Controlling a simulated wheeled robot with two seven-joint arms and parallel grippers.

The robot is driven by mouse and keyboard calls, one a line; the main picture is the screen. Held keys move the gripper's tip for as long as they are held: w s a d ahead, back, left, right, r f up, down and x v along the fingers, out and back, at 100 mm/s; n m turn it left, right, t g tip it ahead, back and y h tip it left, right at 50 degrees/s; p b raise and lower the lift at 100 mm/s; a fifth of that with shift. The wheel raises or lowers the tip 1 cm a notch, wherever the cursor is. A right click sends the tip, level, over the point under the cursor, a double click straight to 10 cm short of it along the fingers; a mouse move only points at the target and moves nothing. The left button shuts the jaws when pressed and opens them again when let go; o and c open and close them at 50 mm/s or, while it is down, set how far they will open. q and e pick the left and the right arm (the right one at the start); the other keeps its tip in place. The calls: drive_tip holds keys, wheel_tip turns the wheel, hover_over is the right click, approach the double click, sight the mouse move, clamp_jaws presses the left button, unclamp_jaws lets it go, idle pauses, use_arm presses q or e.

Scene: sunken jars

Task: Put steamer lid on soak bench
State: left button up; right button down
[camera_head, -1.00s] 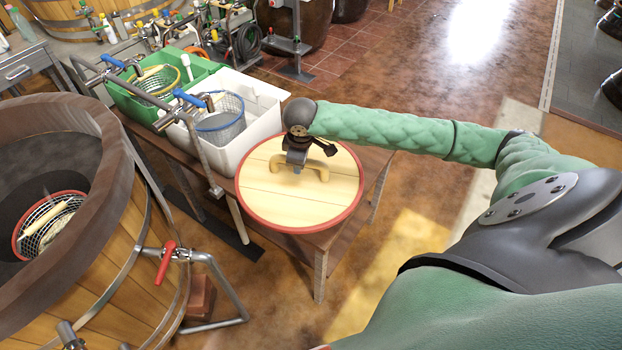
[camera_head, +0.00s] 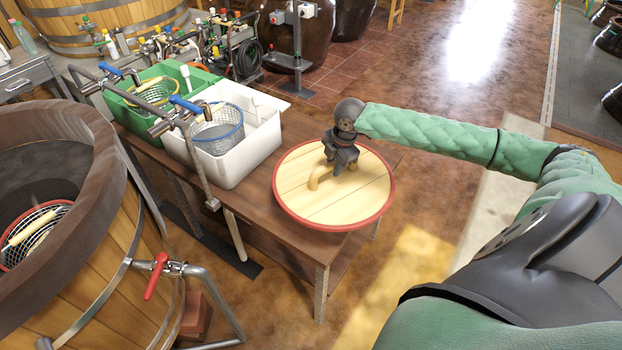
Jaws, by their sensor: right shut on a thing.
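The steamer lid (camera_head: 305,205) is a round pale wooden disc with a red rim and a wooden handle. It is at the right end of the soak bench (camera_head: 262,207), a brown wooden table, and its right edge reaches past the bench edge. I cannot tell whether it touches the top or hangs just above it. My right gripper (camera_head: 338,168) is at the lid's handle, shut on it, and hides part of the handle. My left gripper is not in view.
A white tub (camera_head: 258,150) with a blue-rimmed basket (camera_head: 219,135) and a green tub (camera_head: 118,108) stand on the bench left of the lid. A metal pipe with taps (camera_head: 196,165) runs along its front. A wooden vat (camera_head: 95,245) stands at the left. Bare bench lies between the white tub and lid.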

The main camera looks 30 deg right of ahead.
sight(312, 159)
drive_tip(key=w, duration=0.1)
drive_tip(key=w+f, duration=0.2)
drive_tip(key=shift+w+a+p, duration=0.3)
drive_tip(key=shift+w+p, duration=0.05)
drive_tip(key=w+f, duration=0.1)
drive_tip(key=w, duration=0.1)
drive_tip(key=w+f+p, duration=0.1)
drive_tip(key=w+f, duration=0.2)
drive_tip(key=w, duration=0.1)
drive_tip(key=shift+w+a+f, duration=0.15)
drive_tip(key=shift+w+a, duration=0.2)
drive_tip(key=shift+a, duration=0.05)
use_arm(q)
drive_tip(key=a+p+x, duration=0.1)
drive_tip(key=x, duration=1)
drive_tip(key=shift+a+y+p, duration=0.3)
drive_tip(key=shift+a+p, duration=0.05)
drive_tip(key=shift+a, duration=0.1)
use_arm(e)
drive_tip(key=shift+f, duration=2)
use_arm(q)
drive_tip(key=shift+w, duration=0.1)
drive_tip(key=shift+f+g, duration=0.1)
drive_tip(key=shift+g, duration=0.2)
use_arm(e)
drive_tip(key=c, duration=1.2)
unclamp_jaws()
drive_tip(key=shift+f, duration=0.1)
